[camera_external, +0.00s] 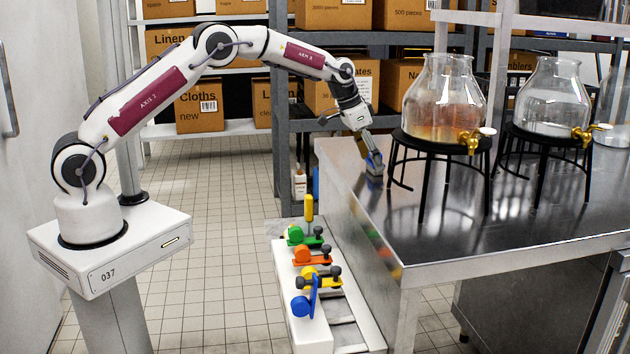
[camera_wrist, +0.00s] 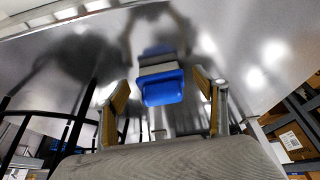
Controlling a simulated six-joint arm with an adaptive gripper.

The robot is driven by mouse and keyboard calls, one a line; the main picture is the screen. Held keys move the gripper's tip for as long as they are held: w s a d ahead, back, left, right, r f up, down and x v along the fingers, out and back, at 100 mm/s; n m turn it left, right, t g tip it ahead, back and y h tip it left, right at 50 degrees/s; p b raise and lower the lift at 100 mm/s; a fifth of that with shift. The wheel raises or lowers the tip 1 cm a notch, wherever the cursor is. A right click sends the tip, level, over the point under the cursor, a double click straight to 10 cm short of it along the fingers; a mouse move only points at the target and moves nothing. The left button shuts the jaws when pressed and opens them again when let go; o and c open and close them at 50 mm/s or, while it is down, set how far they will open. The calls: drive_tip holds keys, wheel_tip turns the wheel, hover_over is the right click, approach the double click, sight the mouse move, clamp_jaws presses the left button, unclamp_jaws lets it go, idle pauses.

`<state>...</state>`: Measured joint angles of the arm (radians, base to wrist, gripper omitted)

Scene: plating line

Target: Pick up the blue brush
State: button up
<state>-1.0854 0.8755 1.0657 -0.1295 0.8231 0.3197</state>
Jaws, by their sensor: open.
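The blue brush (camera_wrist: 163,92) has a blue block with a pale grey band behind it in the wrist view. It lies between the two fingers of my gripper (camera_wrist: 162,80), with a visible gap on either side. In the external view the blue brush (camera_external: 375,168) is a small blue shape at the left part of the steel table, right below my gripper (camera_external: 371,154). My gripper is open and points down at it. The fingers hide part of the brush in the external view.
Two glass dispensers (camera_external: 444,100) (camera_external: 552,97) on black stands are on the steel table (camera_external: 480,245), to the right of my gripper. A low white bench (camera_external: 296,318) with several coloured tools stands in front left. Shelves with boxes (camera_external: 410,82) are behind.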

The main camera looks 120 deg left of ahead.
drive_tip(key=shift+w+a+f, duration=0.1)
drive_tip(key=shift+f, duration=0.25)
drive_tip(key=c, duration=1.2)
drive_tip(key=shift+c, duration=0.2)
drive_tip(key=shift+r, duration=0.15)
drive_tip(key=shift+r, duration=1.75)
drive_tip(key=s+d, duration=1.2)
drive_tip(key=d, duration=0.1)
drive_tip(key=shift+d, duration=0.15)
drive_tip(key=shift+f, duration=0.1)
